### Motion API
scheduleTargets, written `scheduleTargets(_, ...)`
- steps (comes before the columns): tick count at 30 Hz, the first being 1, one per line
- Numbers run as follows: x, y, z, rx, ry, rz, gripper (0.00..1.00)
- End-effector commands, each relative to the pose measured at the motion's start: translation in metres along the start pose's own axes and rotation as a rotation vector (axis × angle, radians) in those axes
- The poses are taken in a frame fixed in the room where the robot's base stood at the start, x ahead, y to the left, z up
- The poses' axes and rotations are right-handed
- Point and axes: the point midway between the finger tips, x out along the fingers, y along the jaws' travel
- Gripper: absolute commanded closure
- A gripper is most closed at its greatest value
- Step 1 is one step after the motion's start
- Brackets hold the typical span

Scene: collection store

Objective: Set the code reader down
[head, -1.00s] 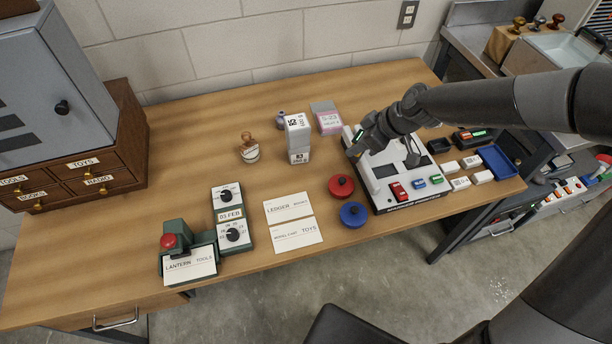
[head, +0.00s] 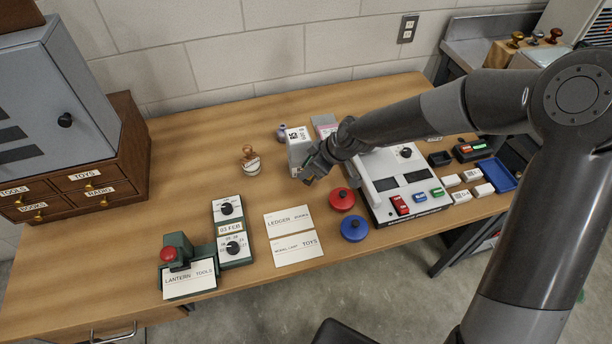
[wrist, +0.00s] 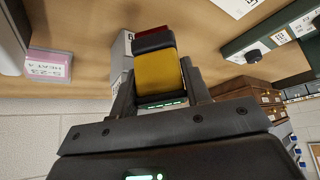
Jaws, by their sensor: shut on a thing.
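The code reader, a yellow block with a black and red end (wrist: 158,76), is clamped between the two dark fingers of my gripper (wrist: 160,95) in the wrist view. In the head view my gripper (head: 316,168) is over the middle of the table, just right of and in front of a white box with printed labels (head: 299,140). The reader shows there only as a small dark and yellow piece (head: 308,181) at the fingertips. It appears held above the tabletop (head: 190,140); I cannot tell the exact gap.
A white console (head: 385,205) with coloured switches stands to the right. Two label cards (head: 289,221) lie front left.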

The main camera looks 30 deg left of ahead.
Motion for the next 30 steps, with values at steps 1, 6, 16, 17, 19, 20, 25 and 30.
scheduleTargets(1, 0.005, -0.002, -0.003, -0.001, 0.000, -0.001, 0.83)
scheduleTargets(6, 0.013, -0.003, -0.005, 0.000, -0.001, -0.001, 0.83)
scheduleTargets(16, 0.045, -0.004, 0.015, 0.002, -0.001, -0.002, 0.83)
scheduleTargets(17, 0.046, -0.003, 0.016, 0.001, -0.001, -0.001, 0.83)
scheduleTargets(19, 0.046, -0.003, 0.016, 0.001, 0.000, 0.001, 0.83)
scheduleTargets(20, 0.046, -0.003, 0.016, 0.000, 0.000, 0.001, 0.83)
scheduleTargets(25, 0.047, -0.003, 0.017, 0.000, 0.000, 0.000, 0.83)
scheduleTargets(30, 0.048, -0.003, 0.018, 0.000, 0.000, 0.000, 0.49)
